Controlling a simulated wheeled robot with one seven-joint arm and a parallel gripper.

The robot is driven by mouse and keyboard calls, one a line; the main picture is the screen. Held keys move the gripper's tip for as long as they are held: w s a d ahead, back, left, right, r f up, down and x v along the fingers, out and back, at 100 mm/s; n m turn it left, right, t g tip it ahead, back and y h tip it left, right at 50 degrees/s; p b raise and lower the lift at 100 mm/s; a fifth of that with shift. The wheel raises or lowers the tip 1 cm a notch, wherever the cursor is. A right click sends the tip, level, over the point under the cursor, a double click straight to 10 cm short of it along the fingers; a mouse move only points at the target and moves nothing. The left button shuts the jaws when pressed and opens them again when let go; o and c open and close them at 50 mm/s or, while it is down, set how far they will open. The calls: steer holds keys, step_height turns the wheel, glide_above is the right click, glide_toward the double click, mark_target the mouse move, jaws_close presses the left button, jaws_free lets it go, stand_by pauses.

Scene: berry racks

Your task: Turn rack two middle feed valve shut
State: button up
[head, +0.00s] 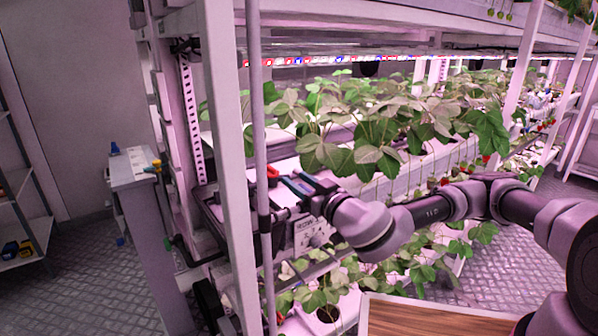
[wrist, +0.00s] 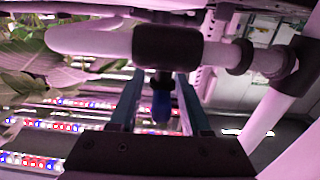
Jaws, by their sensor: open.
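In the wrist view a blue valve handle (wrist: 160,106) hangs from a dark valve body (wrist: 168,46) on a pale pipe (wrist: 95,40). My gripper (wrist: 160,80) is open, with one finger on each side of the blue handle. I see gaps beside the handle, and contact cannot be told. In the head view my gripper (head: 288,184) reaches in at the rack's end, just right of the grey upright pipe. A small red part (head: 272,173) shows near the fingertips. The blue handle cannot be clearly told from the fingers there.
Leafy plants (head: 370,125) overhang the tray right of my gripper. A white rack post (head: 232,150) and the grey pipe (head: 258,120) stand close on the left. A pale stand (head: 135,175) and open floor (head: 85,285) lie further left. A wood-topped surface (head: 410,318) is below my arm.

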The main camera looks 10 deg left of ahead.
step_height(320, 180, up, 10)
steer(key=shift+f, duration=0.25)
stand_by(0.3)
